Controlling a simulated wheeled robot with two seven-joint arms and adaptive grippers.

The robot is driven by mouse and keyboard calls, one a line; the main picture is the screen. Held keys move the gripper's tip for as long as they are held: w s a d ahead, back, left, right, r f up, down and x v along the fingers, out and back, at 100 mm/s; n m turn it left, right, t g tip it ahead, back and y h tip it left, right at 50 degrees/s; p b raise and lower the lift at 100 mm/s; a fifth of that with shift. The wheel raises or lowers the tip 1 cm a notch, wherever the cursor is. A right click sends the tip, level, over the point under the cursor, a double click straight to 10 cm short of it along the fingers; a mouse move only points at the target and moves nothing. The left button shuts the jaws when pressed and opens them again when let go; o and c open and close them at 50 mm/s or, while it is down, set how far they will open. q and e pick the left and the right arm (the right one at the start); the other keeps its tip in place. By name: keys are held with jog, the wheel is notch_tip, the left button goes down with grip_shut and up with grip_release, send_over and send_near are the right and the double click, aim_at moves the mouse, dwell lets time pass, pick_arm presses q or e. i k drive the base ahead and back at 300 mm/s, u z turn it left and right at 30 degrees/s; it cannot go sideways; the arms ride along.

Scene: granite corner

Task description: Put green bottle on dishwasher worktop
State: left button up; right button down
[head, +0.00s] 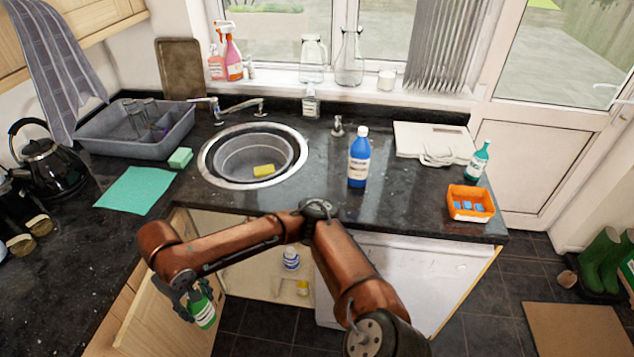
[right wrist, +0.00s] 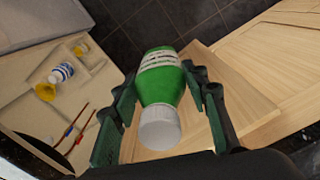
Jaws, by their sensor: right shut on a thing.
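The green bottle (head: 203,312) with a white label hangs at the lower left of the head view, in front of the open cupboard under the sink. My right gripper (head: 191,291) is shut on it. In the right wrist view the green bottle (right wrist: 161,90) sits between the two fingers, its white cap towards the camera. The dark worktop (head: 405,205) above the white dishwasher (head: 400,275) is at the right, above and away from the bottle. My left gripper is not in view.
Bare worktop lies between the blue bottle and the tub. The open cupboard door (head: 150,318) is beside my right gripper.

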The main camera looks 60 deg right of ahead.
aim_at(398, 186)
jog(key=u, duration=1.05)
jog(key=k, duration=2.2)
jog(key=z, duration=1.75)
